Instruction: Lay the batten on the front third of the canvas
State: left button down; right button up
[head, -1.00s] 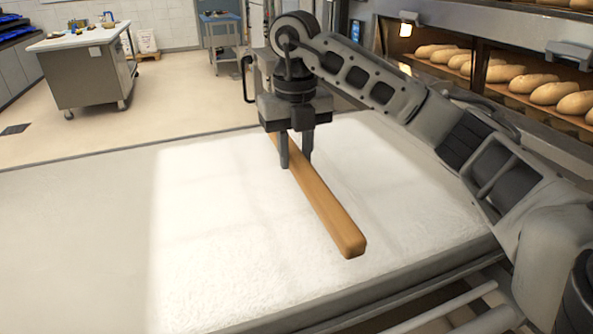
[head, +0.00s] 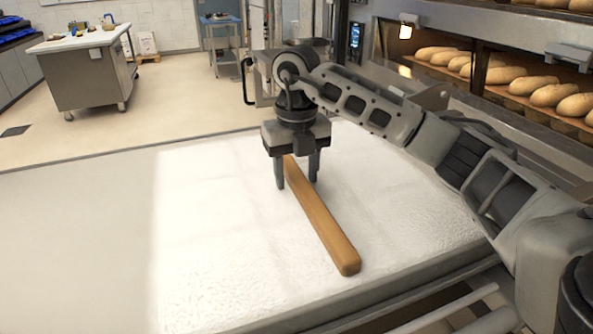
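The batten (head: 325,228) is a long wooden bar. It lies on the white, floury canvas (head: 215,235), right of its middle. It runs at a slant from under my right gripper to a near end close to the canvas's lower right edge. My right gripper (head: 297,183) is low over the batten's far part, with its fingers open on either side of it. The batten's far end is partly hidden behind the gripper. My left gripper is not in view.
The deck oven (head: 470,30) with loaves (head: 530,84) on its shelves stands at the right, behind my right arm. A bare grey surface (head: 75,240) lies left of the canvas. A steel worktable (head: 85,75) and a blue trolley (head: 222,45) stand at the back.

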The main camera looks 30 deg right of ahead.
aim_at(297, 173)
notch_tip(297, 173, up, 12)
jog(key=p, duration=0.2)
jog(key=shift+r, duration=0.2)
dwell(0.7)
